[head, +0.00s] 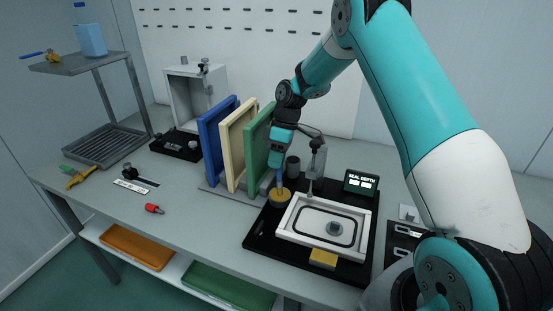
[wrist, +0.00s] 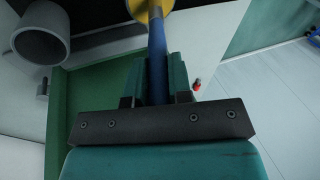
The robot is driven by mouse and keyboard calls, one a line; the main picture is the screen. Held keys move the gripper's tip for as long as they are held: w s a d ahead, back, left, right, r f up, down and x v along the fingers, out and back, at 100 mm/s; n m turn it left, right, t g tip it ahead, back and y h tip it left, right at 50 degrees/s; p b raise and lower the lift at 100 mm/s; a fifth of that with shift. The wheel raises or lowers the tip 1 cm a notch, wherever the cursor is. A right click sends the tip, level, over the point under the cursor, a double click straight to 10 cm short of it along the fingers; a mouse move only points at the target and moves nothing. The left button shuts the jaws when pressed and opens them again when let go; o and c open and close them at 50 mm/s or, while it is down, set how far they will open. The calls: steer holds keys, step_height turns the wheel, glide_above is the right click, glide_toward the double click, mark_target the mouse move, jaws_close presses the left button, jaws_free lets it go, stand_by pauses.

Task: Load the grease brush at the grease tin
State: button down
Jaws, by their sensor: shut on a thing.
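My gripper (head: 281,158) points down over the black tray at the middle of the bench. It is shut on the blue handle of the grease brush (head: 280,179). In the wrist view the blue handle (wrist: 157,65) stands between the two teal fingers (wrist: 158,85). The yellow grease tin (head: 280,199) sits at the tray's back left corner. The brush's lower end is at the tin's top; its bristles are hidden, and I cannot tell how deep they are. The tin also shows at the top of the wrist view (wrist: 143,8).
A white frame with a seal (head: 288,231) and a yellow block (head: 323,259) lie on the tray. Blue, cream and green panels (head: 257,145) stand close on the left. A red item (head: 154,208) lies on the bench.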

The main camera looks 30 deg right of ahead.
stand_by(0.3)
steer(key=shift+r+p, duration=2.65)
steer(key=shift+r, duration=0.8)
